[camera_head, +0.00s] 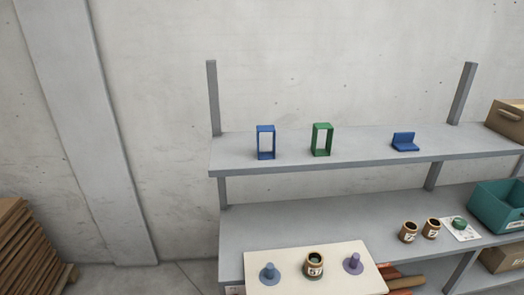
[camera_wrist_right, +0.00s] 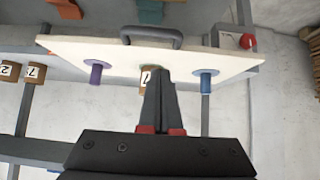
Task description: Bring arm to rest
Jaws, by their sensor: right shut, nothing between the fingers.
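My right gripper (camera_wrist_right: 158,72) is shut and empty in the right wrist view, its fingertips together. It appears in front of the pale board (camera_wrist_right: 75,47), which looks inverted there. The board (camera_head: 285,258) in the head view carries a blue peg on a round base (camera_head: 270,273), a brown jar (camera_head: 313,266) and a purple peg (camera_head: 353,264). In the wrist view the fingers partly cover the jar. I cannot tell the gap between fingers and board. Neither of my arms shows in the head view.
A grey shelf unit (camera_head: 350,160) holds a blue frame (camera_head: 265,142), a green frame (camera_head: 322,139) and a blue bracket (camera_head: 403,142). Two jars (camera_head: 408,232) and a teal bin (camera_head: 498,207) stand lower right. Stacked cardboard (camera_head: 25,245) is at left.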

